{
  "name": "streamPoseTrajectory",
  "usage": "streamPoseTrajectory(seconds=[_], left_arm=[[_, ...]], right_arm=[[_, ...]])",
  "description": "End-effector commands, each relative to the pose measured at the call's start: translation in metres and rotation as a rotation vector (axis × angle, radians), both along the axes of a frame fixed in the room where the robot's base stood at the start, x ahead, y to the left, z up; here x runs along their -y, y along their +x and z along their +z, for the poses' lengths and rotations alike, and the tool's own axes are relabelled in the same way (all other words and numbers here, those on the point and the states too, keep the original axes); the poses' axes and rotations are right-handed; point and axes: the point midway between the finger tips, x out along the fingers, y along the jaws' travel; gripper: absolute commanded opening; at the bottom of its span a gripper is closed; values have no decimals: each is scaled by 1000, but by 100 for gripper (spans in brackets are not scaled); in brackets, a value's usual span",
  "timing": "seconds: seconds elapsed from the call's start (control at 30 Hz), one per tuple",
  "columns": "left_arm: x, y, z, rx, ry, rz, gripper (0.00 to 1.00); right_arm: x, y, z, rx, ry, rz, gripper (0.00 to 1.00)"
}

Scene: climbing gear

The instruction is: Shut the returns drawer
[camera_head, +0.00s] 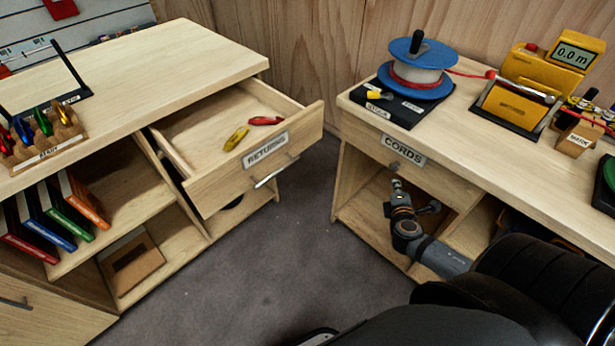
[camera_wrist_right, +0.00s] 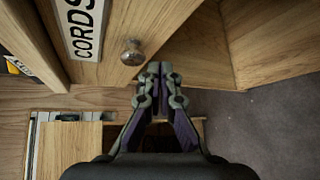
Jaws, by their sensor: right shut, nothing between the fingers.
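The returns drawer (camera_head: 230,178) stands pulled out of the left bench, with its "RETURNS" label (camera_head: 266,150) and a bar handle (camera_head: 272,173) on the front. A yellow piece (camera_head: 236,138) and a red piece (camera_head: 265,121) lie inside it. My right gripper (camera_head: 396,186) is shut and empty in front of the right bench, just below the "CORDS" drawer (camera_head: 376,145). It is well to the right of the returns drawer, apart from it. In the right wrist view my closed fingertips (camera_wrist_right: 160,70) are beside the cords drawer's round knob (camera_wrist_right: 132,52). My left gripper is out of view.
The right bench (camera_head: 440,122) carries a cord reel (camera_head: 417,67) and a yellow gauge reading 0.0 m (camera_head: 545,75). The left bench (camera_head: 150,60) holds a rack of carabiners (camera_head: 42,130) above shelved books (camera_head: 60,215). Grey floor (camera_head: 270,270) lies clear between the benches.

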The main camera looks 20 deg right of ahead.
Motion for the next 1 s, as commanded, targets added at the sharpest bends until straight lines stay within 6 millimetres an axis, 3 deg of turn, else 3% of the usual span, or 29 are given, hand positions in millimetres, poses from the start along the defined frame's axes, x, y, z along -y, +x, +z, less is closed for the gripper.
streamPoseTrajectory(seconds=[0.03, 0.1, 0.17, 0.23, 0.4, 0.5, 0.77, 1.0], left_arm=[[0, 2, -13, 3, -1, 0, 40], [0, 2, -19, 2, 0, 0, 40], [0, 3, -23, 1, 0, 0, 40], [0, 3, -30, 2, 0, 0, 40], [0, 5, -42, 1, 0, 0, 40], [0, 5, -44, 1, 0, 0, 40], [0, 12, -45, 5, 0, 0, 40], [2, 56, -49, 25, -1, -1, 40]], right_arm=[[-6, 15, 18, 20, -128, 101, 0], [-22, 33, 51, 42, -318, 248, 0], [-40, 47, 73, 49, -496, 390, 0], [-71, 59, 92, 61, -714, 565, 0], [-148, 64, 109, 97, -1162, 919, 0], [-171, 60, 109, 112, -1293, 1018, 0], [-178, 63, 109, 117, -1328, 1039, 0], [-186, 85, 105, 123, -1327, 1036, 0]])
